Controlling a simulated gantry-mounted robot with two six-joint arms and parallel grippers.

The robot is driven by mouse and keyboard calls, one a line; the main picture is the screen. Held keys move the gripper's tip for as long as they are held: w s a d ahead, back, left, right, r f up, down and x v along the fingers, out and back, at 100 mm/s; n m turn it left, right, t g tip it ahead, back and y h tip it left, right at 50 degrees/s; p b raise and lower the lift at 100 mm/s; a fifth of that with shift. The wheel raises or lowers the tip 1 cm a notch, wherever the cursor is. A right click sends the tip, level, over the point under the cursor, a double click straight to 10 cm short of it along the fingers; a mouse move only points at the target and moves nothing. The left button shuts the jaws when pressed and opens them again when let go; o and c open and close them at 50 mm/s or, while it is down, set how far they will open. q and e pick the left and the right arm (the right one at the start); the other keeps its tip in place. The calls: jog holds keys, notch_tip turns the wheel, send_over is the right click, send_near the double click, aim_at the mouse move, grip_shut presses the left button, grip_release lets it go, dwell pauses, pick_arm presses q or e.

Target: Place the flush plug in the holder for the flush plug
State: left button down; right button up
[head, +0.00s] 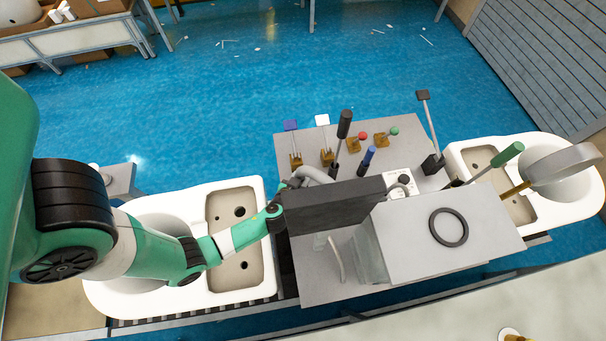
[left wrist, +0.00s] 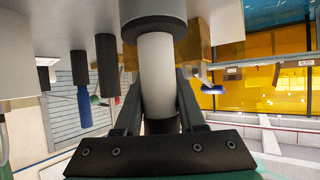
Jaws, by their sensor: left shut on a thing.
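My left gripper (left wrist: 155,120) is shut on a pale cylinder with a wide dark collar, which looks like the flush plug (left wrist: 157,75). The collar points toward the table surface, and I cannot tell whether it touches. In the head view, a grey curved piece (head: 316,174) shows just beyond a dark block at the end of my left arm; the fingertips are hidden there. The flush plug's holder is not clearly identifiable. A small white block with round fittings (head: 399,184) sits to the right on the grey table (head: 310,275). My right gripper is not in view.
Upright handles with blue (head: 367,158) and black (head: 344,125) grips stand close beyond the gripper. A grey box (head: 400,245) with a black ring (head: 448,227) fills the right front.

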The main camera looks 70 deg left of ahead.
pick_arm(q)
jog(key=c, duration=0.5)
grip_release()
jog(key=shift+s+d+r+p, duration=0.15)
jog(key=shift+r+p, duration=0.1)
jog(key=shift+p, duration=0.15)
jog(key=p+v, duration=0.3)
jog(key=v, duration=0.8)
jog(key=shift+s+p, duration=0.2)
jog(key=shift+p, duration=0.15)
jog(key=shift+d+r, duration=0.1)
jog(key=shift+d, duration=0.05)
